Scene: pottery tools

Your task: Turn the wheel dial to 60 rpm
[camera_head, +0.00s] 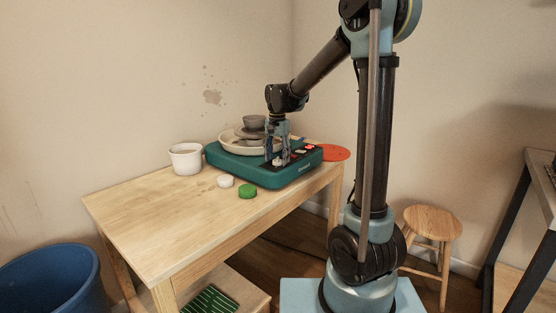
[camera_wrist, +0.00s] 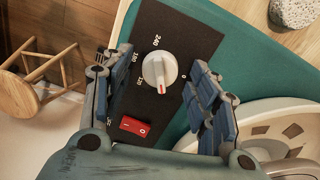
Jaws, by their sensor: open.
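The teal pottery wheel (camera_head: 262,176) stands on the wooden table, with its black control panel (camera_wrist: 193,39) facing up. A white round dial (camera_wrist: 153,66) with a raised grip and a red mark at one end sits on the panel. The printed 240, 180, 120 and 0 show around it; the red mark points down toward the panel's lower part, and I cannot read its exact value. My gripper (camera_wrist: 158,68) is open, with a finger on each side of the dial and gaps visible. In the head view my gripper (camera_head: 278,156) reaches down over the panel.
A red rocker switch (camera_wrist: 134,125) sits below the dial. The wheel's cream pan (camera_wrist: 248,117) is close to my right finger. A white cup (camera_head: 186,158), white piece (camera_head: 225,181) and green disc (camera_head: 247,191) stand nearby. The table's left part is clear.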

